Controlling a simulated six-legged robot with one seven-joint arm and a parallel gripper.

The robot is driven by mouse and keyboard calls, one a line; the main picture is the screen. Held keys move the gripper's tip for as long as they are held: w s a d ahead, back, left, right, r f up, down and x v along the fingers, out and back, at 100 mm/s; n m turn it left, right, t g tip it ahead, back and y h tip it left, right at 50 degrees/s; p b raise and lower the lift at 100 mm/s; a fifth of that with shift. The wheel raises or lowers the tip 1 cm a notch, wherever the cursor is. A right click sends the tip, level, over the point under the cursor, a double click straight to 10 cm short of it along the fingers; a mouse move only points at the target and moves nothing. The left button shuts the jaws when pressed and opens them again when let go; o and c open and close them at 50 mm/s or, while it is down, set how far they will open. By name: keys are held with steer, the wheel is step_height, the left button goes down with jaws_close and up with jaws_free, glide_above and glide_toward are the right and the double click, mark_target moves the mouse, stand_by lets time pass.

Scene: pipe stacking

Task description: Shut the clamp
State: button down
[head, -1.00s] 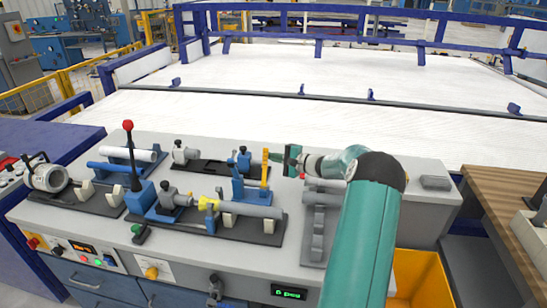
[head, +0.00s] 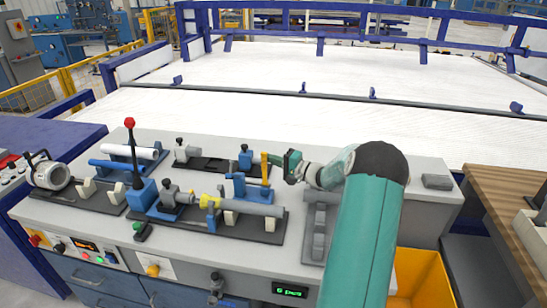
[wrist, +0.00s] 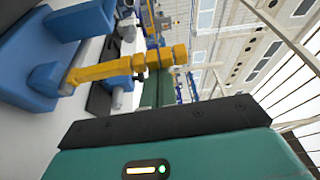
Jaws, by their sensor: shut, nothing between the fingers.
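The clamp (head: 238,187) is a blue block on the middle fixture. Its yellow handle (head: 264,168) stands upright at the block's right side. In the wrist view the yellow handle (wrist: 115,71) runs from the blue clamp body (wrist: 80,18) at the left towards the right. My gripper (head: 277,160) is shut and empty, just right of the handle's upper part in the head view. I cannot tell whether it touches the handle. A grey pipe with a yellow collar (head: 208,201) lies in the fixture below the clamp.
A red-knobbed lever (head: 130,140) stands to the left. A fixture with a metal cylinder (head: 50,176) is at the far left. An orange bin (head: 418,278) is at the lower right.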

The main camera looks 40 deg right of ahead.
steer(key=s+a+n, duration=0.1)
steer(key=a+n, duration=0.1)
steer(key=shift+s+a+f+n+t+y, duration=0.2)
steer(key=shift+s+n+t+y, duration=0.1)
steer(key=shift+s+n+t, duration=0.1)
steer(key=shift+s+a+f+n+y, duration=0.2)
steer(key=shift+s+a+f+n, duration=0.1)
steer(key=shift+s+a+n, duration=0.3)
steer(key=shift+s+a+f+n+y, duration=0.25)
steer(key=shift+s+a+n, duration=0.15)
steer(key=shift+a+n, duration=0.25)
steer(key=shift+a+f, duration=0.1)
steer(key=v, duration=1.4)
